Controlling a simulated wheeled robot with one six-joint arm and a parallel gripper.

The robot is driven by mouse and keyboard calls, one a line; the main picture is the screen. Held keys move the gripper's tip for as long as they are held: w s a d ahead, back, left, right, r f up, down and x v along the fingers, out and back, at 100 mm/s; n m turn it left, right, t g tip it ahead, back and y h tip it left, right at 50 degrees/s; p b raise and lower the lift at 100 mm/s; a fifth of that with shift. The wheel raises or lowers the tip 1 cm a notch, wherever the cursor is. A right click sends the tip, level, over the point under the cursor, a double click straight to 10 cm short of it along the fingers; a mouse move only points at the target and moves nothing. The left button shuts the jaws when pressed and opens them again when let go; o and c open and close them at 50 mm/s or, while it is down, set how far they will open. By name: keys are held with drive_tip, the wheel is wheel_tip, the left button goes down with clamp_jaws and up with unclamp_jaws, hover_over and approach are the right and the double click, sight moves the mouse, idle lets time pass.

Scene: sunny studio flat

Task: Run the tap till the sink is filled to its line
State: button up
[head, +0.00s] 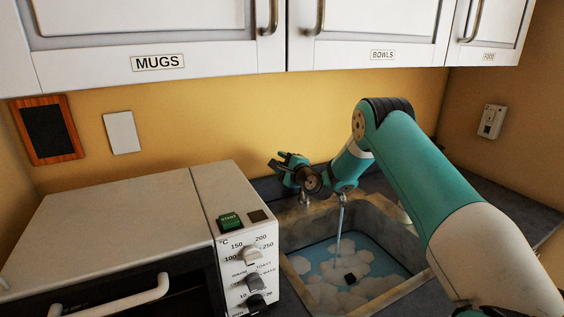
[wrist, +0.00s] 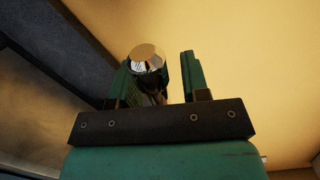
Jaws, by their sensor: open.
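The sink (head: 300,221) is a stone-coloured basin holding blue water with patches of white foam (head: 325,294). A thin stream of water (head: 340,222) falls into it, so the tap is running. In the head view my arm and gripper hide most of the tap. My gripper (head: 284,162) is at the back of the sink, above its rear left edge. In the wrist view a shiny metal knob of the tap (wrist: 147,57) shows between the open fingers of my gripper (wrist: 160,75); whether they touch it I cannot tell. The fill line is not clear to me.
A white toaster oven (head: 130,215) with a green start button and dials stands left of the sink. White cupboards (head: 230,50) labelled MUGS, BOWLS and FOOD hang above. A wall socket (head: 491,121) is at the right.

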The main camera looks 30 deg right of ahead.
clamp_jaws()
drive_tip(key=shift+a+f+n+b, duration=0.15)
drive_tip(key=shift+f+n+b, duration=0.55)
drive_tip(key=shift+b, duration=0.35)
unclamp_jaws()
drive_tip(key=s+d+b, duration=0.2)
drive_tip(key=s+b, duration=0.6)
drive_tip(key=s, duration=0.9)
drive_tip(key=shift+s+d+r+b, duration=0.15)
drive_tip(key=shift+d+r+b, duration=0.1)
drive_tip(key=shift+b, duration=0.1)
